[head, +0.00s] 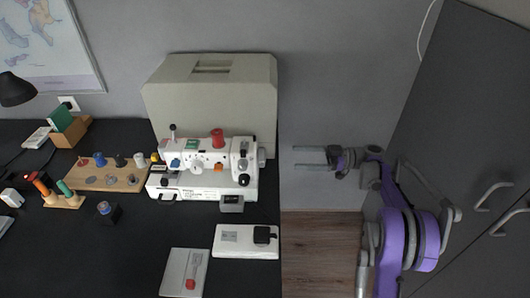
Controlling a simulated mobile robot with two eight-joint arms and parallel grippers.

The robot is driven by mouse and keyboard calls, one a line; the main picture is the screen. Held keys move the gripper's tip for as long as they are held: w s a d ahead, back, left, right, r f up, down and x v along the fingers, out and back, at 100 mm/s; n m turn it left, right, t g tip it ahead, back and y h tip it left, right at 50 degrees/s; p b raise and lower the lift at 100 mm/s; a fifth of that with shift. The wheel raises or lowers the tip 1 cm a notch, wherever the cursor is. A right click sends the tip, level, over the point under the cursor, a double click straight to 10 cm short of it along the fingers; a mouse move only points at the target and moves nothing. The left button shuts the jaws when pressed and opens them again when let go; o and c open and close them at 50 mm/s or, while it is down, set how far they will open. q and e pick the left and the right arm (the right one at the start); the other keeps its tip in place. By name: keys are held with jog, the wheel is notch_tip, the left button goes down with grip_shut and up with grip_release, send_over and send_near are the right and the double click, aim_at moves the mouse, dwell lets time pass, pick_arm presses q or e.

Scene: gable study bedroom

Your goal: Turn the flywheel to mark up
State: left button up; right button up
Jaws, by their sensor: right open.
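A small white sewing machine (205,176) stands on the black desk, in front of a large beige case. Its flywheel seems to be at the right end (253,146), seen nearly edge-on. I cannot make out its mark or how it is turned. A red spool sits on top of the machine, and small dark knobs show on its right part. My right gripper (310,157) is open and empty. It is to the right of the machine, its two fingers pointing left, clearly apart from the machine. My left gripper is not in view.
The beige case (210,95) stands close behind the machine. A wooden spool board (100,176) lies to its left. A white board with a black block (262,235) and a pale tray (184,272) lie in front. Grey cabinet doors (475,130) rise at right.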

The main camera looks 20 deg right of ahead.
aim_at(262, 157)
jog(key=x, duration=1)
jog(key=shift+s+a, duration=0.1)
jog(key=shift+a, duration=0.05)
jog(key=c, duration=1.2)
jog(key=shift+c, duration=0.2)
jog(key=shift+m, duration=0.4)
jog(key=shift+f+m, duration=0.1)
jog(key=shift+m, duration=6.7)
